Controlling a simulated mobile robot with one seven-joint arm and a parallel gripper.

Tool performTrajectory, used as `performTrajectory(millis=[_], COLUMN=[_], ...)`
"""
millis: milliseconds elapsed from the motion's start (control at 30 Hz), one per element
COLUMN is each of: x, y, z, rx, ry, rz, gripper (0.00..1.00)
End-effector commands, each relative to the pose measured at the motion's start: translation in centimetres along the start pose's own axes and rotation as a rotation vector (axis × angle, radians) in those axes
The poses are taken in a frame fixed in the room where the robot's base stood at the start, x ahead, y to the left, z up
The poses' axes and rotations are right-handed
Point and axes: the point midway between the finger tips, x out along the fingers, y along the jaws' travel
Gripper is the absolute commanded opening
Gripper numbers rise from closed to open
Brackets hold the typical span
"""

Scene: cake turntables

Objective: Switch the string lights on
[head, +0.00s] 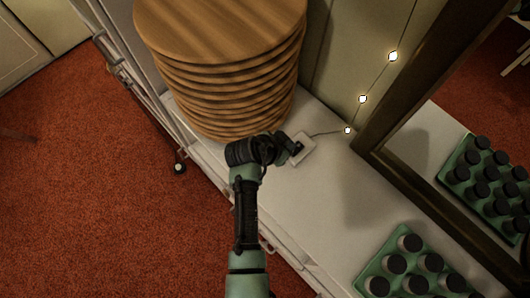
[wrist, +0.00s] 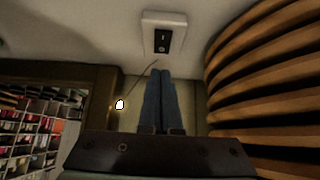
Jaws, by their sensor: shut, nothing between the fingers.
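The string lights (head: 362,99) run down the wall at the back, and their bulbs glow; one glowing bulb (wrist: 120,104) also shows in the wrist view. Their wire leads to a white switch box (head: 305,148) lying on the white top. In the wrist view the switch box (wrist: 178,20) carries a black rocker (wrist: 162,40) with light marks; which end is pressed is unclear. My gripper (head: 292,152) is at the near side of the box. In the wrist view my gripper (wrist: 158,70) has its fingers together and empty, pointing at the box; contact cannot be told.
A tall stack of round wooden boards (head: 225,60) stands close to the left of my gripper. A green tray (head: 361,281) of dark-capped jars is at the front right. A dark-framed mirror (head: 378,135) leans at the right. The white top between is clear.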

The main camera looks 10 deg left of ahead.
Motion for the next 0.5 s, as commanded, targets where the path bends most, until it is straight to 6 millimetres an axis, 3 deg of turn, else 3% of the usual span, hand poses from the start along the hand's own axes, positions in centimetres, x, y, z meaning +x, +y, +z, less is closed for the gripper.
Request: performTrajectory(millis=[300, 500], x=[-5.5, -8.1], y=[-0.1, -0.1], z=[2.0, 2.6], rx=[-0.006, -0.006], ry=[-0.001, -0.001], rz=[-0.004, -0.003], gripper=[0.00, 0.00])
